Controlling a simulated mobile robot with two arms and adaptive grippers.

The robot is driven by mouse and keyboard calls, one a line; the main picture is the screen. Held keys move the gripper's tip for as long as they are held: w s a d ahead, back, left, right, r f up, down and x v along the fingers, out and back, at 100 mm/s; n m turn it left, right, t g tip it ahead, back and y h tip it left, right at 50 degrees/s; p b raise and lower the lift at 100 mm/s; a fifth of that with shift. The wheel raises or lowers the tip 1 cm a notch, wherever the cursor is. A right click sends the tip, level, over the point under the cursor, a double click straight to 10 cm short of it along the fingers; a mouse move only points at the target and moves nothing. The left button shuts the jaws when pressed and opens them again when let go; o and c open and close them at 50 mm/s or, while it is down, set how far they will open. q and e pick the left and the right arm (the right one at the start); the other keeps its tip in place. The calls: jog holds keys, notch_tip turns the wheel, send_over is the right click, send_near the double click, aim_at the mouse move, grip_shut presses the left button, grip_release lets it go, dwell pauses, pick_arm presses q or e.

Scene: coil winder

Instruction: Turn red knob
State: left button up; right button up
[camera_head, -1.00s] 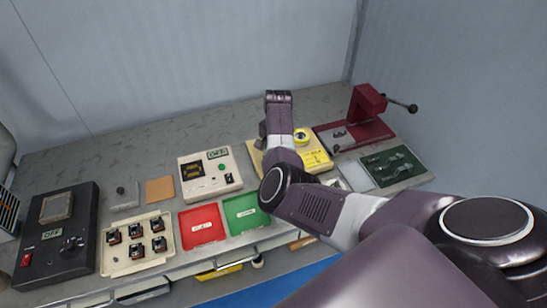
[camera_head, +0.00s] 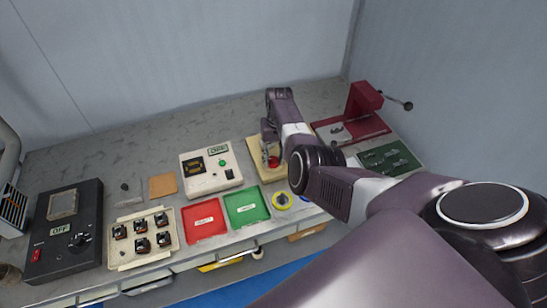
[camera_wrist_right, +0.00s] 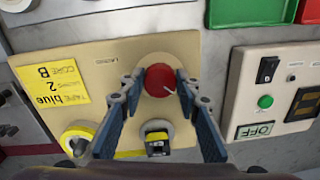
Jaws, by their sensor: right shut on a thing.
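The red knob (camera_wrist_right: 160,80) stands on a beige winder panel (camera_wrist_right: 110,60) in the right wrist view. In the head view the red knob (camera_head: 273,161) shows partly beside my right arm. My right gripper (camera_wrist_right: 160,77) has a finger on either side of the knob and is shut on it. The head view shows my right gripper (camera_head: 268,150) from above, partly hidden by its own wrist. A black and yellow coil part (camera_wrist_right: 157,143) sits just below the knob in the wrist view, between the lower fingers. My left gripper is not in view.
A yellow note (camera_wrist_right: 50,82) and a yellow spool (camera_wrist_right: 78,138) are on the panel's left in the wrist view. A white box (camera_head: 210,170), red tray (camera_head: 204,220) and green tray (camera_head: 246,207) stand left of the winder. A dark red press (camera_head: 362,100) stands right.

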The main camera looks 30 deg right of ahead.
aim_at(275, 158)
jog(key=n, duration=0.4)
jog(key=shift+w+d+n, duration=0.1)
jog(key=shift+d+n, duration=0.05)
jog(key=shift+n, duration=0.15)
jog(key=shift+r+n+b, duration=0.1)
jog(key=shift+n+b, duration=0.2)
jog(key=shift+n, duration=1.6)
jog(key=shift+w, duration=0.1)
jog(key=o, duration=1.2)
jog(key=shift+c, duration=0.2)
notch_tip(275, 158, up, 12)
jog(key=shift+d, duration=0.35)
